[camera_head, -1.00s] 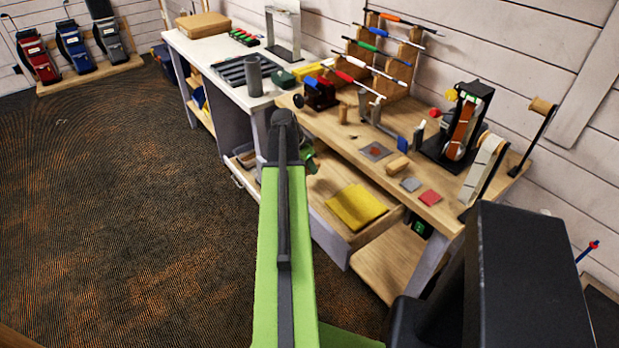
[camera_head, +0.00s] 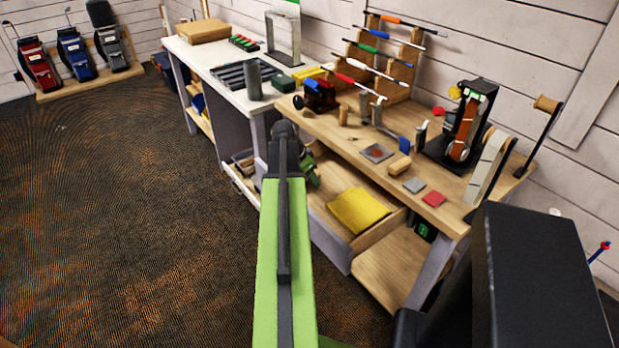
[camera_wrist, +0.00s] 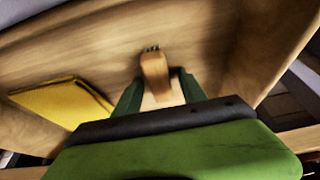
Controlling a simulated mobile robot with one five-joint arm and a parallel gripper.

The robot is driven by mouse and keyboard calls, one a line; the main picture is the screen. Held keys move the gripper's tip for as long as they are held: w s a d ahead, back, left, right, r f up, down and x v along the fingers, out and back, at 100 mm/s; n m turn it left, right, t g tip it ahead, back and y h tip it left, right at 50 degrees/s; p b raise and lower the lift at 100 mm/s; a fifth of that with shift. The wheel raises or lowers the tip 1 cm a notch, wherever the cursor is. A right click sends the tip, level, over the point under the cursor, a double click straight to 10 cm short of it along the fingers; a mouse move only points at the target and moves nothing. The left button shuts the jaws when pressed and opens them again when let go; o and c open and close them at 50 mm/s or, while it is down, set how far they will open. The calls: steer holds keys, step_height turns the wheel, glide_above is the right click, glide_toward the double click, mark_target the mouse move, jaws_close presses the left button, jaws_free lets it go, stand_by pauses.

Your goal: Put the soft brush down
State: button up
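The soft brush (camera_wrist: 154,68) shows in the wrist view with its wooden body and a small dark bristle end pointing away from me. My gripper (camera_wrist: 160,88) has its green fingers on either side of the brush's pale wooden part, and they look closed on it. The brush is over the bare wooden floor of the open drawer (camera_wrist: 215,40); I cannot tell whether it touches the floor. In the head view my gripper (camera_head: 311,168) is at the drawer's left part, mostly hidden behind my arm, and the brush cannot be made out.
A folded yellow cloth (camera_head: 358,210) lies in the drawer, right of my gripper in the head view; it also shows at left in the wrist view (camera_wrist: 62,100). The workbench (camera_head: 345,137) above carries a vise, a belt sander and small blocks. Carpet is clear at left.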

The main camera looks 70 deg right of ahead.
steer(key=shift+r+p, duration=0.35)
steer(key=p+v, duration=1)
steer(key=v, duration=0.1)
steer(key=shift+a+r+p, duration=0.15)
steer(key=shift+r+p, duration=0.15)
steer(key=shift+p, duration=0.05)
